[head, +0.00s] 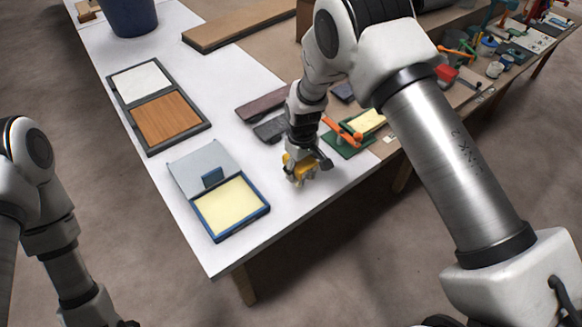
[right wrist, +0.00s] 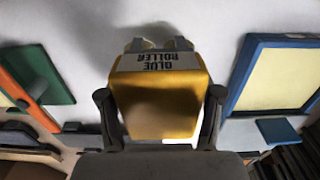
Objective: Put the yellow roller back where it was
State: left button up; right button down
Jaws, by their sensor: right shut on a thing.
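The yellow roller (head: 300,170) is a small yellow block over the white table top, between the blue tray and the green clamp piece. In the right wrist view the roller (right wrist: 155,105) fills the middle, with a white label reading "GLUE ROLLER". My right gripper (head: 303,160) is shut on it; its dark fingers (right wrist: 160,118) press its two sides. I cannot tell whether the roller touches the table. My left arm shows at the lower left of the head view, but its gripper is outside the picture.
A blue tray with a pale yellow pad (head: 232,207) and open grey lid lies left of the roller. A green piece with an orange lever (head: 343,138) lies behind right. Dark blocks (head: 271,128) and a two-panel frame (head: 170,118) lie further back. White table is bare around the roller.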

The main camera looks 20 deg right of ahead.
jog(key=w, duration=0.1)
jog(key=w+a, duration=0.1)
jog(key=w, duration=0.1)
jog(key=shift+a+f, duration=0.2)
jog(key=shift+a, duration=0.05)
notch_tip(320, 180, down, 3)
jog(key=shift+s+f+p, duration=0.1)
jog(key=shift+p, duration=0.65)
jog(key=shift+f, duration=0.3)
jog(key=shift+c, duration=1)
grip_release()
